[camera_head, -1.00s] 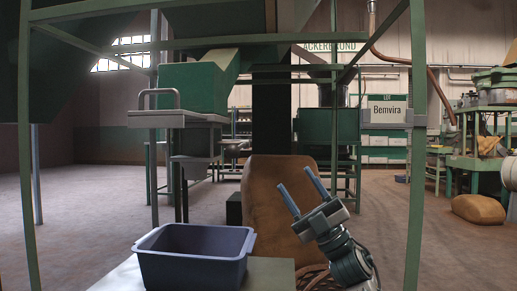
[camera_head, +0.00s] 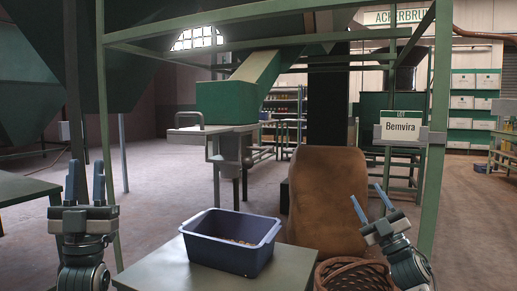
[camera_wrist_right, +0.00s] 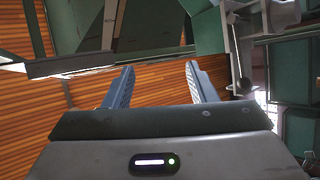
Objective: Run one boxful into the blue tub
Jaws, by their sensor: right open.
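The blue tub (camera_head: 232,256) stands upright on a small green table in front of me, with some tan pieces (camera_head: 238,242) on its floor. Behind it, a green box with a sloping chute (camera_head: 228,103) sits above a grey metal outlet (camera_head: 232,148). My left gripper (camera_head: 85,182) is left of the tub, upright, fingers apart and empty. My right gripper (camera_head: 369,199) is right of the tub, open and empty; its fingers show apart in the right wrist view (camera_wrist_right: 160,74).
A brown sack (camera_head: 327,203) stands behind the tub, and a wicker basket (camera_head: 352,275) sits at the table's right. Green frame posts (camera_head: 437,130) rise on both sides. A sign reading Bemvira (camera_head: 401,128) hangs on the right. Another green table (camera_head: 22,188) is at left.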

